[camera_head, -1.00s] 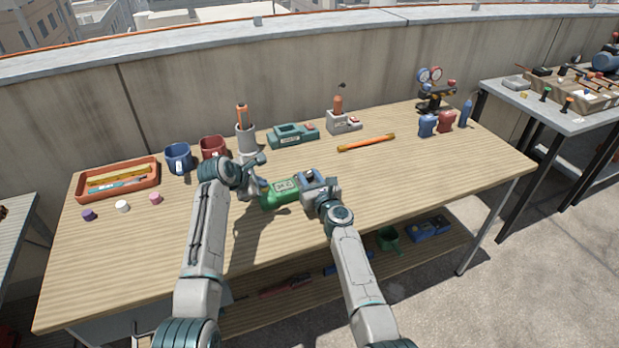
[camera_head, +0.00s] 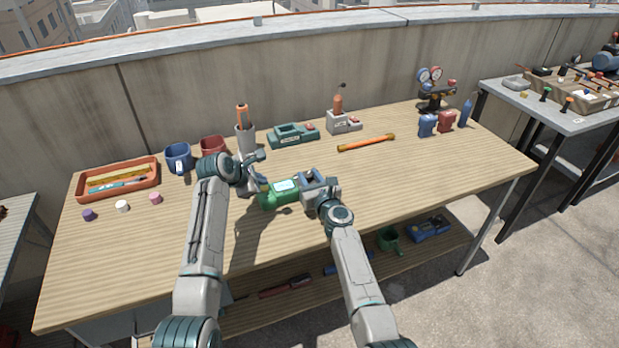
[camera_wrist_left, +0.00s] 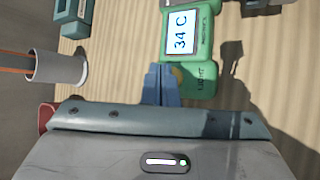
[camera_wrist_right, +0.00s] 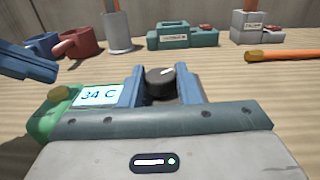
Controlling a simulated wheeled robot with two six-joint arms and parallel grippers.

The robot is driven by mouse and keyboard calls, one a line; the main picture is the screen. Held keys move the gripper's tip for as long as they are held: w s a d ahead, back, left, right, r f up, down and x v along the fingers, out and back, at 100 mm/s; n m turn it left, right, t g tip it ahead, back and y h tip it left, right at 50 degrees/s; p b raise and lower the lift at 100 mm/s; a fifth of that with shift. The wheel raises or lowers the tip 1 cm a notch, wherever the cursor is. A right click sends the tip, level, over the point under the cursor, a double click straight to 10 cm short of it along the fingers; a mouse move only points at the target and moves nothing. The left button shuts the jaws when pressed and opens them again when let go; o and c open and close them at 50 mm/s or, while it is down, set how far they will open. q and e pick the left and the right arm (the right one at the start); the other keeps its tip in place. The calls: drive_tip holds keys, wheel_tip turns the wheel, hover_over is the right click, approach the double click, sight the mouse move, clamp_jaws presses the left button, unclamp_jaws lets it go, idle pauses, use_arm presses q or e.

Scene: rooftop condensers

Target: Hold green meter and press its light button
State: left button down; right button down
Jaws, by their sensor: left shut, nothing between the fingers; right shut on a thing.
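The green meter (camera_head: 278,198) is held over the front middle of the workbench. Its lit pale display reads 34 C in the left wrist view (camera_wrist_left: 181,33). My right gripper (camera_head: 309,184) is shut on the meter, with a dark round knob (camera_wrist_right: 160,82) between its fingers. My left gripper (camera_head: 262,186) is shut and empty at the meter's left end. Its fingertips (camera_wrist_left: 164,72) lie close to the yellowish button (camera_wrist_right: 59,92) by the LIGHT label. In the right wrist view they appear slightly above the button; in the left wrist view they partly cover it.
Behind stand a grey cup with an orange-handled tool (camera_head: 245,138), blue (camera_head: 178,157) and red (camera_head: 213,147) mugs, and a teal device (camera_head: 293,135). An orange tray (camera_head: 148,190) and small caps lie left. An orange stick (camera_head: 366,142) lies right; the bench's right front is clear.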

use_arm(q)
drive_tip(key=shift+r, duration=2.9)
use_arm(e)
drive_tip(key=c, duration=0.6)
unclamp_jaws()
drive_tip(key=shift+o, duration=0.2)
drive_tip(key=p+v, duration=0.4)
drive_tip(key=v, duration=0.3)
drive_tip(key=shift+s+d, duration=0.1)
drive_tip(key=shift+s, duration=0.15)
drive_tip(key=shift+v, duration=0.75)
use_arm(q)
wheel_tip(320, 180, up, 4)
drive_tip(key=shift+r, duration=0.2)
